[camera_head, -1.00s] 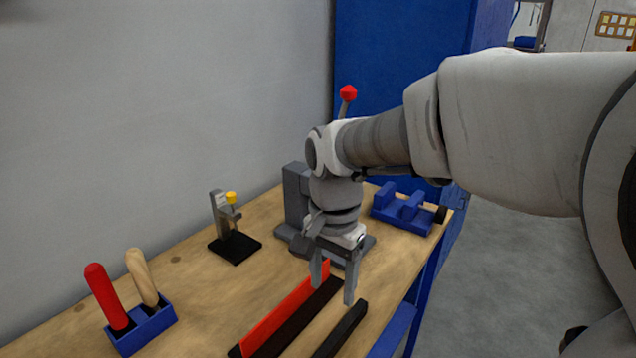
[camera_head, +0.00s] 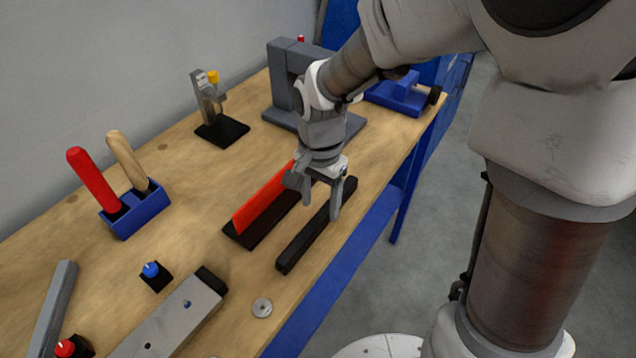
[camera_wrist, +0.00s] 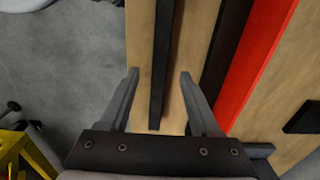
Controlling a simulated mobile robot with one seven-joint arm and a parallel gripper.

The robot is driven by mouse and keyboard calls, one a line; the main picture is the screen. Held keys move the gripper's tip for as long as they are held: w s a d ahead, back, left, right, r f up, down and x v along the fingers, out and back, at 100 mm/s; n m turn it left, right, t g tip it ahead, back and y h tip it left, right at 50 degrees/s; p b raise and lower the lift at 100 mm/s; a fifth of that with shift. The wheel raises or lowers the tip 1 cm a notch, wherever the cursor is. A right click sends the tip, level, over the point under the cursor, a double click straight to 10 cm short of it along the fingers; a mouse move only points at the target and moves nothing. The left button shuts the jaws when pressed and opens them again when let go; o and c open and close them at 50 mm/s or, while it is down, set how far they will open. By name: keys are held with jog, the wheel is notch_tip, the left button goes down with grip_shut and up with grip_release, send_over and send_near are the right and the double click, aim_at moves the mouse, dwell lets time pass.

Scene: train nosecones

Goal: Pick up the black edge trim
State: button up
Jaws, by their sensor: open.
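The black edge trim (camera_head: 296,248) is a long dark bar lying on the workbench near its front edge. It runs beside a black base with an upright red strip. My gripper (camera_head: 321,207) is open and empty over the far part of the trim, fingers pointing down. In the wrist view the trim (camera_wrist: 163,60) runs lengthwise between the two spread fingers of my gripper (camera_wrist: 158,75), with a gap on each side. One end of it shows near the gripper's body. I cannot tell exactly how high the fingertips are above it.
The red strip (camera_head: 265,197) on its black base (camera_head: 250,238) stands close to the trim. A grey press (camera_head: 283,85) and a blue fixture (camera_head: 398,95) are behind. A blue holder (camera_head: 140,212) stands left; a grey block (camera_head: 170,322) lies in front. The bench's open edge is right.

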aim_at(321, 215)
notch_tip(321, 215, down, 5)
jog(key=shift+w+d+r+b, duration=0.1)
jog(key=shift+r+b, duration=0.05)
jog(key=shift+b, duration=0.25)
grip_shut()
